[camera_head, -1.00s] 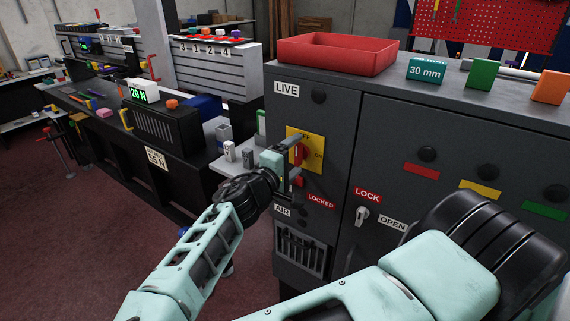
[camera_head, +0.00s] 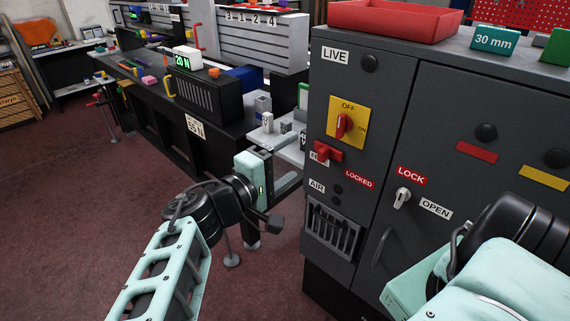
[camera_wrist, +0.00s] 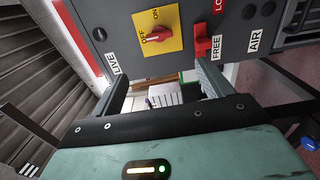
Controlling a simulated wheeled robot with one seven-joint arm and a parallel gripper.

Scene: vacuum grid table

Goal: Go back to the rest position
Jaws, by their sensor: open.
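My gripper (camera_head: 290,170) is at the left of the grey cabinet's front, apart from its panel. Its two fingers are spread with nothing between them. In the wrist view the fingers (camera_wrist: 163,82) stand apart, with the cabinet panel beyond them at the top. The arm is bent, with the forearm reaching up from the bottom left. The red rotary switch (camera_head: 344,125) on its yellow plate is right of the gripper, its handle nearly upright near OFF. The red handle (camera_head: 326,152) below it partly covers the FREE label.
The cabinet (camera_head: 385,90) carries a red tray (camera_head: 394,24) and a teal 30 mm block (camera_head: 495,40). A silver key switch (camera_head: 402,198) sits between LOCK and OPEN. A long black bench (camera_head: 170,107) stands behind my gripper. The red floor (camera_head: 100,200) at left is clear.

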